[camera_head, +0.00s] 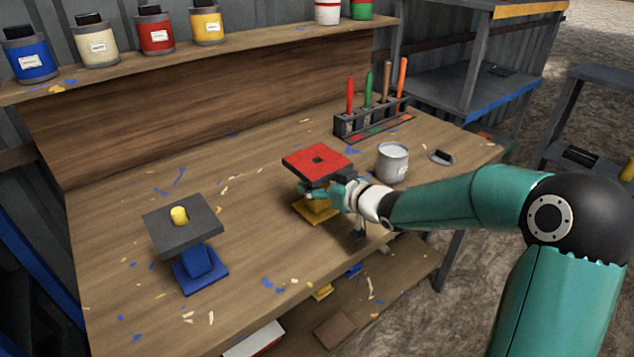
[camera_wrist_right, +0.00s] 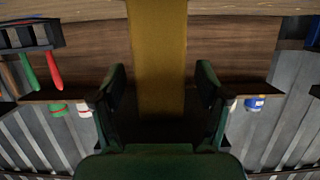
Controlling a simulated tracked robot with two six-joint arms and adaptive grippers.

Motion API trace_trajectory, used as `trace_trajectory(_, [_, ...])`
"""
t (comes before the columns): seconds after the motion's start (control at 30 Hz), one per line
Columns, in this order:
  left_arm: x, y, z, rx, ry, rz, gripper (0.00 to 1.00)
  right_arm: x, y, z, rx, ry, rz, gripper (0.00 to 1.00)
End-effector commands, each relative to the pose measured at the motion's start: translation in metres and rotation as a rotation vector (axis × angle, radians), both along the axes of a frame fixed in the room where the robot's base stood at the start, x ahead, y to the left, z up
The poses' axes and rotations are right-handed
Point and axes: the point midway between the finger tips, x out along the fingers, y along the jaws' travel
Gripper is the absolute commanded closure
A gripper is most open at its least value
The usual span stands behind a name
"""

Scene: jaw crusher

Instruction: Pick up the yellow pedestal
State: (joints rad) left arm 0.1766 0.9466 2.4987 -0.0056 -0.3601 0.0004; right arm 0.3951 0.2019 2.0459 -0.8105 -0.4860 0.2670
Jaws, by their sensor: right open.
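The yellow pedestal (camera_head: 318,213) stands upright on the workbench, with a red square plate (camera_head: 317,160) on top that has a small dark hole in its middle. My right gripper (camera_head: 322,191) is at the pedestal's column, just under the red plate, which partly hides the fingers. In the right wrist view the yellow column (camera_wrist_right: 158,50) runs between the two fingers of my right gripper (camera_wrist_right: 160,85). The fingers are apart, with gaps visible on both sides of the column. My left gripper is not in view.
A blue pedestal (camera_head: 199,270) with a dark plate (camera_head: 184,228) and yellow knob stands at the left. A grey can (camera_head: 392,162) is close behind my right wrist. A rack (camera_head: 372,126) of colored tools stands at the back. Paint flakes litter the bench (camera_head: 120,240).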

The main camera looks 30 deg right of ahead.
Motion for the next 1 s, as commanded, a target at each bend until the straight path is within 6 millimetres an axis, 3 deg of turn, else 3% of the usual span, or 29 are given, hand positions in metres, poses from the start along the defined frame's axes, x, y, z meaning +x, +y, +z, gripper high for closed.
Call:
trace_trajectory(0.07, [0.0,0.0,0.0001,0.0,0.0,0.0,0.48,-0.0002,0.0,0.0,0.0,0.0,0.0,0.25])
trace_trajectory(0.5, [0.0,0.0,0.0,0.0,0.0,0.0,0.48,-0.0007,-0.0001,-0.0001,0.0,0.0,0.0,0.98])
trace_trajectory(1.0, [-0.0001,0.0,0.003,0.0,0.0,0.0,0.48,0.0,-0.0004,0.0089,-0.001,-0.007,0.001,1.0])
